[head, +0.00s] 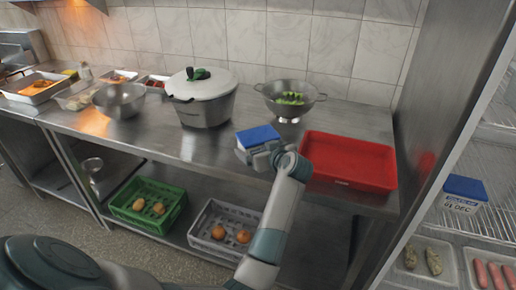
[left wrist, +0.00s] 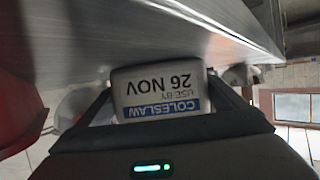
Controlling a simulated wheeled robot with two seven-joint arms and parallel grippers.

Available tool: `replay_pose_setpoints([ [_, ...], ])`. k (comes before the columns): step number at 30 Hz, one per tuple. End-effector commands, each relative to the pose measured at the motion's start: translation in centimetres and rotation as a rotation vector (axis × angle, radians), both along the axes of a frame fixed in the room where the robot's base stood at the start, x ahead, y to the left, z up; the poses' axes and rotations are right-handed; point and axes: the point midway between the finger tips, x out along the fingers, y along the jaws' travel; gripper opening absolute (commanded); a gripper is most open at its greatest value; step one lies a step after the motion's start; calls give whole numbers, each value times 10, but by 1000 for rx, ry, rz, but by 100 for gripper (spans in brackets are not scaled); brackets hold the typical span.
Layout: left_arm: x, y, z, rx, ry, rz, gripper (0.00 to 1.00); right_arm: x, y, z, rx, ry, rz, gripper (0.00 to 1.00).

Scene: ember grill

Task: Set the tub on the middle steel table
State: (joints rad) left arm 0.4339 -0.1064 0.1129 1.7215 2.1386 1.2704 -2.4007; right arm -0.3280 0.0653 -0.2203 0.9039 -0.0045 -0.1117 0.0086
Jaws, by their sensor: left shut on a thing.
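A white tub with a blue lid (head: 258,134) is held by my left gripper (head: 263,152) over the front part of the steel table (head: 155,130). My right gripper is not in view.
A red tray (head: 350,178) lies right of the tub, a colander (head: 290,100) behind it and a lidded pot (head: 203,108) to its left. Another blue-lidded tub (head: 462,192), marked 01 DEC, stands on the right-hand shelf. Green (head: 150,190) and grey (head: 224,236) crates sit below.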

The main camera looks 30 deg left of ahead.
Motion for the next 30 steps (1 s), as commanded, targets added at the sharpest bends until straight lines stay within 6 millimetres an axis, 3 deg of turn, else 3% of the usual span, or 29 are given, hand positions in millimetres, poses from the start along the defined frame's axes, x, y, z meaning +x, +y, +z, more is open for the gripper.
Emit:
replay_pose_setpoints([
  [5, 0, 0, 1, 2, -3, -1, 53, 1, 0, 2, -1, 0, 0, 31],
  [6, 0, 0, -1, 0, 0, 0, 100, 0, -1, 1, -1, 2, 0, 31],
  [17, 0, 0, 0, 0, -1, 0, 100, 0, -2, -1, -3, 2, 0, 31],
  [30, -25, -42, 20, -2, -2, -1, 100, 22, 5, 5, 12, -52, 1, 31],
])
